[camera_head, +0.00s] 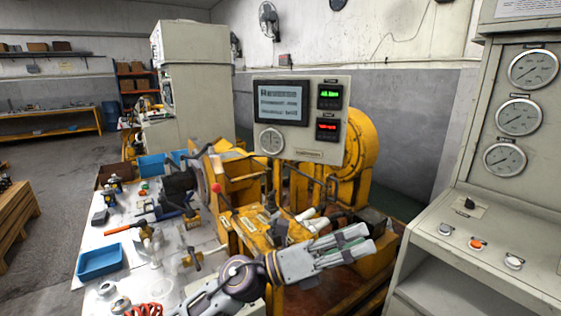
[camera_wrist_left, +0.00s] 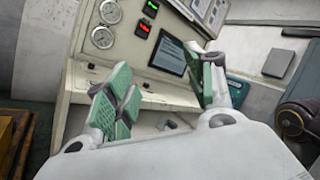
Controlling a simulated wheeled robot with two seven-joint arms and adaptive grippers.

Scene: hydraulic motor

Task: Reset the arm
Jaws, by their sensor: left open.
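My left arm comes in from the bottom of the head view, and its left gripper (camera_head: 362,243) reaches to the right in front of the yellow hydraulic machine (camera_head: 262,238). In the left wrist view the left gripper (camera_wrist_left: 165,92) shows two green-padded fingers spread wide apart, with nothing between them. The control panel (camera_head: 301,118) with its screen and green and red readouts stands above and behind the gripper. My right gripper does not show in either view.
A workbench with tools and a blue tray (camera_head: 100,261) lies to the left. A grey gauge console (camera_head: 474,240) with knobs stands close on the right. A tall cabinet (camera_head: 196,90) is behind the bench. Open floor (camera_head: 50,200) shows at the far left.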

